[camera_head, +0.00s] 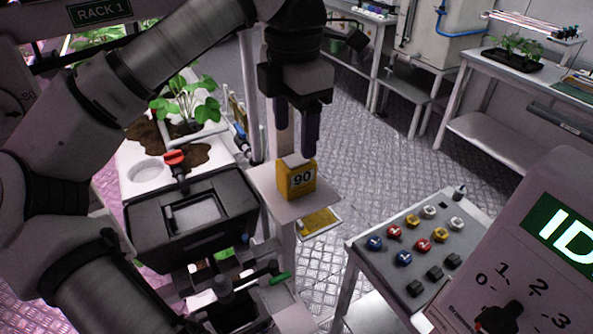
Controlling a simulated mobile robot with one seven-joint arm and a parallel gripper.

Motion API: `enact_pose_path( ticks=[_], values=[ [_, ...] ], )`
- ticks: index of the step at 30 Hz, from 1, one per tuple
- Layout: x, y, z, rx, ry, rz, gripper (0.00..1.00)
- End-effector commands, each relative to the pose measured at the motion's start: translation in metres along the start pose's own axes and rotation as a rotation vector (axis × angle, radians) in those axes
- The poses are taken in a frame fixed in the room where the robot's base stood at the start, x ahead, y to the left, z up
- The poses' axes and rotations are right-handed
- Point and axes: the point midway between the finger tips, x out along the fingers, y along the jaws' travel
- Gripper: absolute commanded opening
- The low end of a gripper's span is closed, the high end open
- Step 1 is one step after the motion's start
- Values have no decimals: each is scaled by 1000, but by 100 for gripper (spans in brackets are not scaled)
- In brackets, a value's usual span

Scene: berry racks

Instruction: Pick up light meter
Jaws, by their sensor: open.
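The light meter looks to be the small yellow box (297,182) with a pale top and a dark "90" display on its front. It stands upright on a small pale square shelf (266,190) on a post. My gripper (297,150) points straight down over it, with its two dark fingers apart. The fingertips are at about the height of the box's top, one toward its left and one toward its right. I cannot tell whether they touch it. My arm comes in from the left.
A black case (190,222) stands left of the shelf, with a red valve handle (175,157) behind it. A plant (187,103) grows behind. A panel with coloured buttons (415,240) is at right, and a dial box (525,280) at front right. Patterned floor (400,165) lies open behind.

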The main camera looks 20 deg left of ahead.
Motion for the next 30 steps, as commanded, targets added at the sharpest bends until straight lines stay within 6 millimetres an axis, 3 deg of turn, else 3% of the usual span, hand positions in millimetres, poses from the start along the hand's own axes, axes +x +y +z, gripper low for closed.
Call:
enact_pose_path(
  ticks=[1,6,14,24,30],
  values=[
    [20,0,0,1,-1,-1,64],
    [43,0,1,-1,-2,1,64],
    [54,0,1,0,-3,0,64],
    [99,2,4,0,-3,0,64],
    [101,2,4,0,-3,0,64]
  ],
)
